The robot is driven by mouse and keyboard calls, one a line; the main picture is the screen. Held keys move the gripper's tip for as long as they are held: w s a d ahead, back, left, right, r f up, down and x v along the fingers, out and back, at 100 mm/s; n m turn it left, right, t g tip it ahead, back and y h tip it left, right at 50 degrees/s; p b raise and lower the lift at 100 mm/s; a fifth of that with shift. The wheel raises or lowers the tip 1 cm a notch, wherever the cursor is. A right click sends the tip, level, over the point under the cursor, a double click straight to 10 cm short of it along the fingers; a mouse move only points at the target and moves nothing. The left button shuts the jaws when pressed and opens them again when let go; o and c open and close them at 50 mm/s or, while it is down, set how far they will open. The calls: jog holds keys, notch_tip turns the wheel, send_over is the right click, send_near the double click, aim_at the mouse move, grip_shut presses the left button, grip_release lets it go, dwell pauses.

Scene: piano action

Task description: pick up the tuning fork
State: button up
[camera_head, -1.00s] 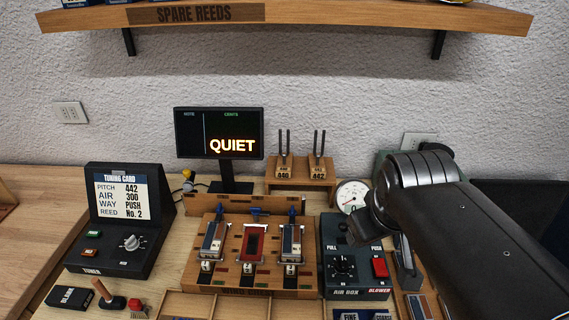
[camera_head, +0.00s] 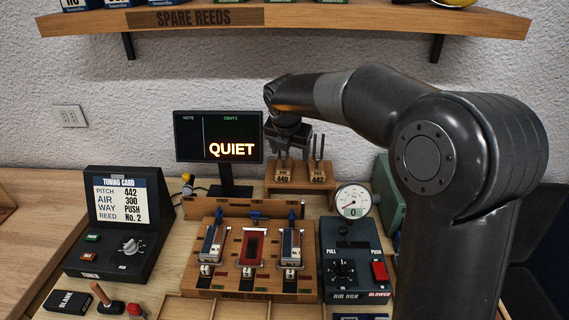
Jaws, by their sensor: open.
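Two tuning forks stand upright in wooden blocks on a small wooden stand (camera_head: 298,188) at the back of the bench. The right fork (camera_head: 319,148) rises from the block marked 442 (camera_head: 318,177). The left fork's block, marked 440 (camera_head: 283,177), shows, but its prongs are mostly hidden behind my gripper. My gripper (camera_head: 289,150) points down over the left fork, its jaws open. I cannot tell whether the fork is between the fingers or behind them.
A black monitor (camera_head: 218,136) reading QUIET stands close left of my gripper. A pressure gauge (camera_head: 352,201) rises right of the stand, above the air box (camera_head: 352,262). The wooden reed bench (camera_head: 235,278) is in front. A shelf (camera_head: 330,20) hangs above.

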aim_at(283, 170)
jog(key=w+f+n, duration=0.1)
jog(key=w+f, duration=0.1)
jog(key=f, duration=0.2)
jog(key=w+a+f+n, duration=0.1)
jog(key=w+f, duration=0.2)
jog(key=f, duration=0.1)
jog(key=w+a+f+n, duration=0.1)
jog(key=w+f, duration=0.1)
jog(key=f, duration=0.2)
jog(key=shift+w+f+n, duration=0.1)
jog(key=shift+w+n, duration=0.2)
jog(key=shift+w, duration=0.05)
jog(key=c, duration=1.2)
